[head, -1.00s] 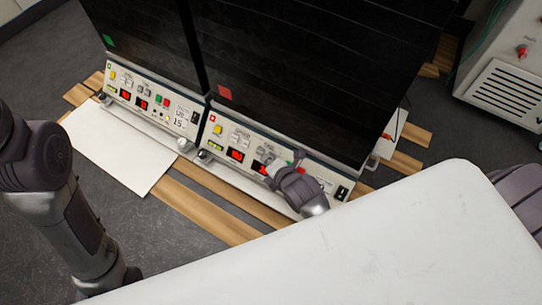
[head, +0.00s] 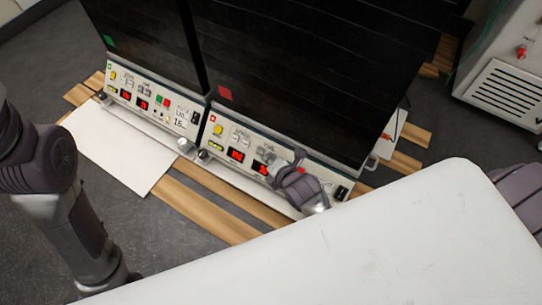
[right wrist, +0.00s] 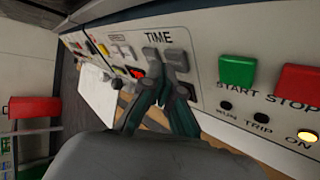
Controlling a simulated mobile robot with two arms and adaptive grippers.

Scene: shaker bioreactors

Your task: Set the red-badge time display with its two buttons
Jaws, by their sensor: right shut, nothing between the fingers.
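The red-badge shaker is the right-hand unit, with a red badge (head: 225,93) on its dark cover. Its time display (head: 261,169) glows red beside my right gripper; the digits are too small to read. My right gripper (head: 272,162) is shut and empty at the time buttons. In the right wrist view the two grey time buttons (right wrist: 152,56) sit under the TIME label (right wrist: 160,37). The fingertips (right wrist: 168,70) are just below them, close to the right button; I cannot tell whether they touch. My left gripper is out of view.
A green START button (right wrist: 237,71) and a red STOP button (right wrist: 299,88) lie right of the time buttons. The green-badge unit's panel (head: 150,97) is to the left. A white tabletop (head: 400,230) fills the foreground.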

